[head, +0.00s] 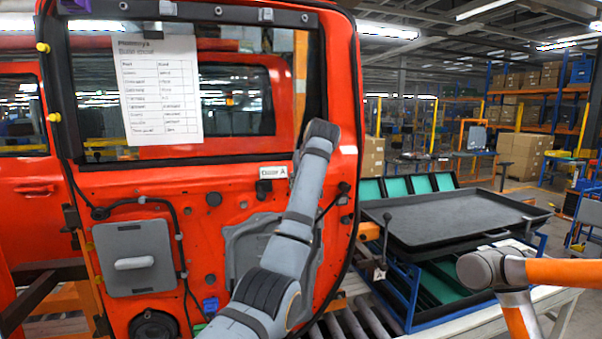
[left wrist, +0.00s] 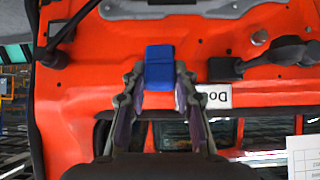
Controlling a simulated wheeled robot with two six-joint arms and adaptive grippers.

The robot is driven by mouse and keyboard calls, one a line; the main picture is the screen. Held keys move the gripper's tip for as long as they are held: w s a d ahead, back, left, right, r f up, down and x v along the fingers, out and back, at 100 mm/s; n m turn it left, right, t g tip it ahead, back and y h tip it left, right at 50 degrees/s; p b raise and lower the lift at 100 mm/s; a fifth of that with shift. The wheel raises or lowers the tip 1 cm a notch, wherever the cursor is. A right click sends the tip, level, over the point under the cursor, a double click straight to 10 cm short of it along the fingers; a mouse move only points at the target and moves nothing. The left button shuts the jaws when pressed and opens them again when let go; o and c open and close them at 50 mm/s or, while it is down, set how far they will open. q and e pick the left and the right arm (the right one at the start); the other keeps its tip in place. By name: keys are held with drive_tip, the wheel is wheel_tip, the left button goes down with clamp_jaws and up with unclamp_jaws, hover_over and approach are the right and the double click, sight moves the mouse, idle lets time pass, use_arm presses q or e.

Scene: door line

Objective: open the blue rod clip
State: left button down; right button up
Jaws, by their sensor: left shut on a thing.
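The blue rod clip (left wrist: 160,66) shows in the left wrist view as a small blue block against the red door panel. My left gripper (left wrist: 160,82) has one finger on each side of it and is shut on it. I cannot tell whether the clip's lid has lifted. In the head view my grey left arm reaches up across the red door (head: 228,203); the arm hides the clip and the gripper. My right gripper is not in view.
A door label (head: 273,172) is beside my left arm. The door also bears a grey cover (head: 110,245), a blue part (head: 210,304) and a paper sheet (head: 157,118). A black tray (head: 450,215) stands to the right. An orange-and-grey arm shows at lower right.

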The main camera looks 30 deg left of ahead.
use_arm(q)
drive_tip(key=shift+w+a+r+g+h, duration=0.2)
drive_tip(key=shift+r+g+h, duration=0.15)
drive_tip(key=shift+g+h, duration=0.4)
drive_tip(key=shift+h, duration=0.25)
drive_tip(key=c, duration=1)
unclamp_jaws()
drive_tip(key=shift+w+a, duration=0.1)
drive_tip(key=shift+c, duration=0.2)
drive_tip(key=shift+r, duration=0.1)
drive_tip(key=v, duration=1.2)
